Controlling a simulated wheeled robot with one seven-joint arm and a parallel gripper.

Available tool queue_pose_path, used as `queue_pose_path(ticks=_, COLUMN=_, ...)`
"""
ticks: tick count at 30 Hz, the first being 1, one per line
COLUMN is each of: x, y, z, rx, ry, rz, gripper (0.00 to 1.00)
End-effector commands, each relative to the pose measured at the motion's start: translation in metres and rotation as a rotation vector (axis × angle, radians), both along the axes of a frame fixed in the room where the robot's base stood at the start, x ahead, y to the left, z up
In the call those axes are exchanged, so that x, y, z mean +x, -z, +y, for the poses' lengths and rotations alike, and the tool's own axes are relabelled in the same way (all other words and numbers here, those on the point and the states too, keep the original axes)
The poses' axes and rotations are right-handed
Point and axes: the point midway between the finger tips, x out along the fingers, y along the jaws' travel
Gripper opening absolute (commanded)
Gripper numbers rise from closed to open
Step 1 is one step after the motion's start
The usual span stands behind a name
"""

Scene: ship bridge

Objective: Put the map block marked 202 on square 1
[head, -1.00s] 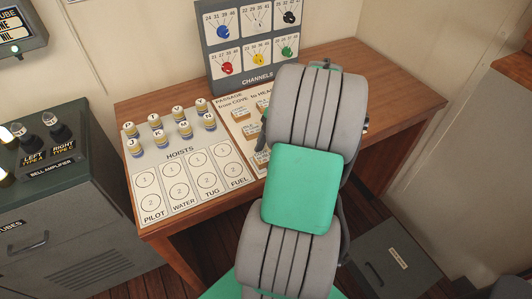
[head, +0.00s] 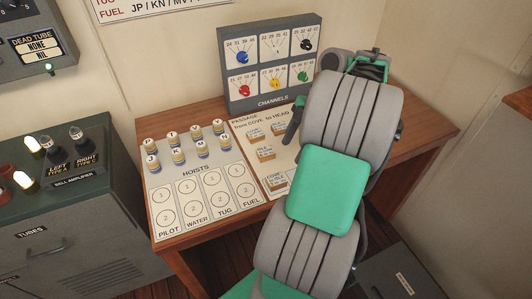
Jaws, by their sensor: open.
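Several small wooden map blocks lie on the white passage board (head: 240,132), headed "PASSAGE from COVE to HEAD". One block (head: 257,135) is at the upper left, one (head: 266,154) in the middle, and one (head: 277,182) near the front. Their markings are too small to read, so I cannot tell which is 202. Square 1 cannot be made out, and my arm hides the board's right part. My gripper (head: 292,123) shows only as a dark finger by the board's upper right, in front of the channels panel. It is open, and no block shows in it.
The hoists card (head: 200,180) with several striped pegs lies left of the board. The upright channels panel (head: 270,65) with coloured knobs stands at the back. The wooden desk (head: 425,118) is bare on the right. A bell amplifier cabinet (head: 60,240) stands at the left.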

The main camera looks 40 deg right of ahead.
Motion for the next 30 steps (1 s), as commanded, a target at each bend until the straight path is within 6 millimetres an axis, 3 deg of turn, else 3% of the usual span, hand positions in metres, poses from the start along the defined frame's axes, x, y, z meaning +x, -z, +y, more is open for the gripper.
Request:
queue_pose_path(ticks=2, x=0.01, y=-0.003, z=0.012, rx=-0.006, ry=0.026, rz=0.011, gripper=0.61)
queue_pose_path(ticks=5, x=0.038, y=-0.013, z=0.054, rx=-0.024, ry=0.143, rz=0.055, gripper=0.61)
queue_pose_path(ticks=9, x=0.069, y=-0.024, z=0.155, rx=-0.074, ry=0.459, rz=0.125, gripper=0.61)
queue_pose_path(ticks=12, x=0.063, y=-0.023, z=0.221, rx=-0.101, ry=0.725, rz=0.137, gripper=0.61)
queue_pose_path(ticks=15, x=0.043, y=-0.016, z=0.263, rx=-0.101, ry=0.973, rz=0.113, gripper=0.61)
queue_pose_path(ticks=21, x=0.014, y=-0.002, z=0.286, rx=-0.062, ry=1.239, rz=0.064, gripper=0.61)
queue_pose_path(ticks=30, x=0.013, y=-0.001, z=0.285, rx=-0.06, ry=1.263, rz=0.065, gripper=0.61)
